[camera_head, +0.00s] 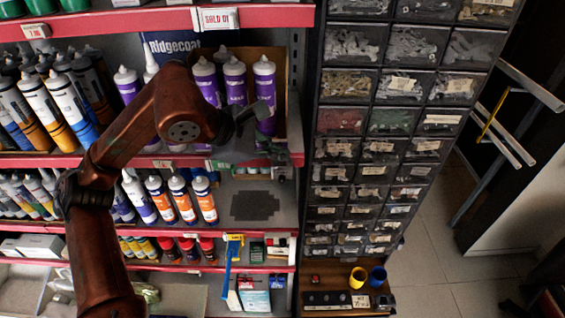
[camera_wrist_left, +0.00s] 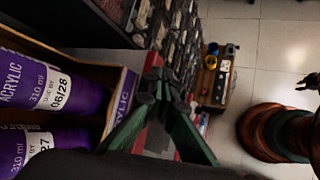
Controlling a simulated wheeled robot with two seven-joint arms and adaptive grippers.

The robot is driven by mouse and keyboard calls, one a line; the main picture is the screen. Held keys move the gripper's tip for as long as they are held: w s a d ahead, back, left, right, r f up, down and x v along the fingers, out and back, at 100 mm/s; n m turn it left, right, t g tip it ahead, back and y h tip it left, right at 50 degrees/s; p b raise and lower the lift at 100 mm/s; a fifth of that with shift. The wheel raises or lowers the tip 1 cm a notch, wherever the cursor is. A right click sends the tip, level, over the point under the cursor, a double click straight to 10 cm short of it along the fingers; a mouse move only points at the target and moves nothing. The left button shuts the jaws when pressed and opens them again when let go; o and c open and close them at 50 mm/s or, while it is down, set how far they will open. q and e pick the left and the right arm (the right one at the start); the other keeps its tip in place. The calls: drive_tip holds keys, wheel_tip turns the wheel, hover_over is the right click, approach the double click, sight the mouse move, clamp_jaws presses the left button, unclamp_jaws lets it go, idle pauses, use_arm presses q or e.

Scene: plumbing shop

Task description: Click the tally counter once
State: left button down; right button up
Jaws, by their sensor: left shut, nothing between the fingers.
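My left gripper (camera_head: 283,157) is at the end of the brown arm that comes in from the left. It is at the right end of the shelf, by the shelf edge below the purple tubes. In the left wrist view its dark green fingers (camera_wrist_left: 153,62) meet at the tips with nothing between them. I cannot make out the tally counter for certain. A small greyish thing (camera_head: 285,174) shows just under the gripper, too small to name. A dark claw-like shape (camera_wrist_left: 308,82) at the right edge of the left wrist view may be my right gripper.
Purple tubes (camera_head: 205,80) stand in an open carton behind the gripper; they are close in the wrist view (camera_wrist_left: 45,85). A tall cabinet of small drawers (camera_head: 365,120) stands right of it. Yellow and blue cups (camera_head: 357,278) sit low down. Floor (camera_head: 440,250) is clear to the right.

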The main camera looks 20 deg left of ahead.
sight(280, 164)
use_arm(q)
drive_tip(key=shift+f+b, duration=0.5)
idle(0.8)
drive_tip(key=shift+r+p, duration=0.7)
drive_tip(key=shift+r, duration=0.35)
wheel_tip(280, 164, up, 6)
drive_tip(key=p, duration=0.4)
idle(0.6)
